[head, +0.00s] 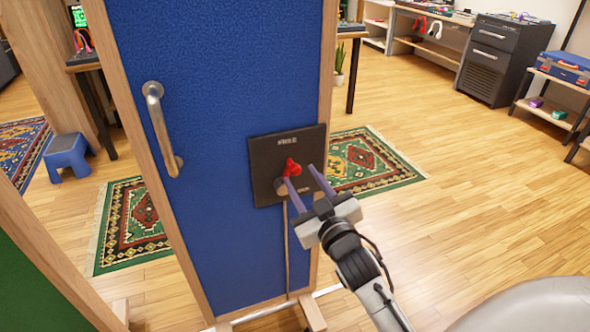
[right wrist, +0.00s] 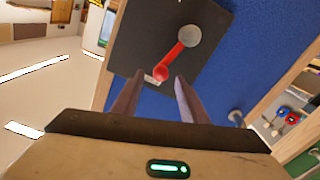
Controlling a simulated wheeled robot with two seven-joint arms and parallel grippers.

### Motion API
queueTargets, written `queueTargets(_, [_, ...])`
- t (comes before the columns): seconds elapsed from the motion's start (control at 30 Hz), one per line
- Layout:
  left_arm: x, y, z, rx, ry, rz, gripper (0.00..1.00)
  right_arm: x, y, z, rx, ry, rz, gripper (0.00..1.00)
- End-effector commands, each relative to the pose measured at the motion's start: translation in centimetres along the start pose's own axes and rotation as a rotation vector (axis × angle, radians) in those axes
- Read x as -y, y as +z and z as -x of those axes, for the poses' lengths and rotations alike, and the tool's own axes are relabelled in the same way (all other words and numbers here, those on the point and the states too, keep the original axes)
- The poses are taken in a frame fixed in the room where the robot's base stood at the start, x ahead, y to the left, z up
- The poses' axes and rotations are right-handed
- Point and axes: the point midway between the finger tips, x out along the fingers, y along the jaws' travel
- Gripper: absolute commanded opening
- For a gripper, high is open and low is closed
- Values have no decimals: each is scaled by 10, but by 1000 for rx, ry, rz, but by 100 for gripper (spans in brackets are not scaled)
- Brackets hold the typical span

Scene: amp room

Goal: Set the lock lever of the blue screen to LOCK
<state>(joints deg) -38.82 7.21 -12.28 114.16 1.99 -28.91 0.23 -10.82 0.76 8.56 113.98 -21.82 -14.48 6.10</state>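The blue screen (head: 205,85) stands upright in a wooden frame, with a metal handle (head: 161,130) on its left side. A dark square plate (head: 262,155) is fixed on its right part and carries a red lock lever (head: 291,168) on a grey round hub. My right gripper (head: 304,178) is open in front of the plate, its fingertips close to the lever. In the right wrist view the red lever (right wrist: 178,58) runs from the grey hub to a rounded end near the gap between my fingers (right wrist: 158,92). Whether the fingers touch it I cannot tell. My left gripper is out of view.
A green panel (head: 40,275) in a wooden frame stands at the lower left. Patterned rugs (head: 362,162) lie behind the screen, and a blue stool (head: 67,157) stands at the left. The wooden floor to the right is clear.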

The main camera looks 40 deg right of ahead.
Motion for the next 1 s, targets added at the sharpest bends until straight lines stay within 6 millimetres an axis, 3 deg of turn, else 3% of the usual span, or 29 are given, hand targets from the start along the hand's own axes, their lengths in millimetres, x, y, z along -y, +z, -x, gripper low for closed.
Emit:
queueTargets(0.1, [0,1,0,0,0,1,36,0,-1,-23,-2,-1,1,40])
queueTargets(0.3, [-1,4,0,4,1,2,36,1,0,-46,0,-2,-1,40])
queueTargets(0.67, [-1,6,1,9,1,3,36,1,1,-51,2,-2,-1,40])
queueTargets(0.9, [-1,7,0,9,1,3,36,1,1,-51,2,-2,-1,1])
queueTargets(1.0, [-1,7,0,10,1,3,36,1,1,-51,3,-2,0,0])
